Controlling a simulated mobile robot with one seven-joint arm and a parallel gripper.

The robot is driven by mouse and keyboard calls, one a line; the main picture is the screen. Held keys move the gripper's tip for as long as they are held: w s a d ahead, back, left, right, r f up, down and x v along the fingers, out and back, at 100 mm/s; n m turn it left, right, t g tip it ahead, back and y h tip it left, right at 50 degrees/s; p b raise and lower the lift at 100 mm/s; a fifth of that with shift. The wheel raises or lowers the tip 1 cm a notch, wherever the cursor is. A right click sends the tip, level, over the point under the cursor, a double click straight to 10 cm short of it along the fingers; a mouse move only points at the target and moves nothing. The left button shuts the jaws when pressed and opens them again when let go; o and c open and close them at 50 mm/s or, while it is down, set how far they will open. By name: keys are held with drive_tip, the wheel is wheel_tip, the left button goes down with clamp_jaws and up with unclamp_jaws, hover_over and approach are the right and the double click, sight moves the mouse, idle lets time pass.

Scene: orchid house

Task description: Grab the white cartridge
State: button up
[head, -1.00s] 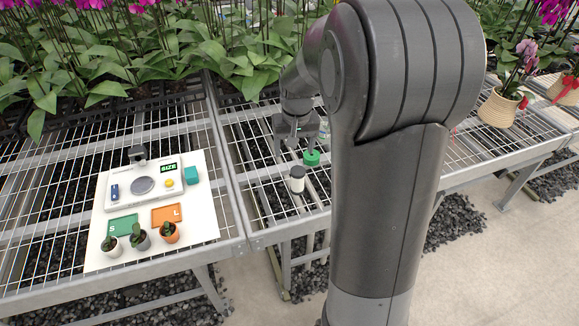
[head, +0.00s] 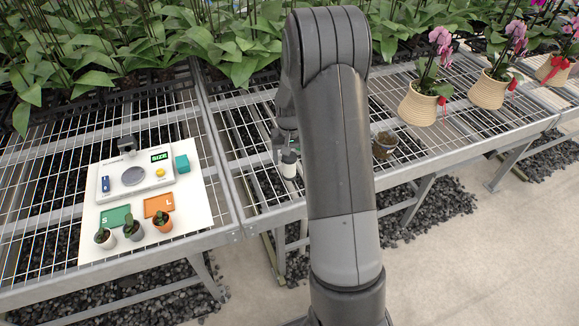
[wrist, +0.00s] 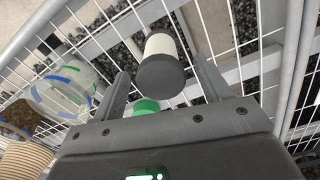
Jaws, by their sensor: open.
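The white cartridge (wrist: 160,45) has a dark grey end cap that faces my wrist camera. In the head view the cartridge (head: 288,170) stands on the wire bench, left of my arm. My gripper (wrist: 162,68) is open, with its fingers on either side of the line to the cartridge. The dark cap shows between and just past the fingertips, with a gap on each side. In the head view my gripper (head: 286,146) is right at the cartridge's top and partly covers it.
A green-topped item (wrist: 146,106) shows between my fingers, close to the palm. A clear container with blue and green bands (wrist: 62,92) lies left of my gripper. A clear pot of bark (head: 384,145) stands right of my arm. A white board (head: 195,222) holds a scale and small pots.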

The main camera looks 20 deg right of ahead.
sight(289, 166)
wheel_tip(289, 166, down, 5)
drive_tip(key=c, duration=1.1)
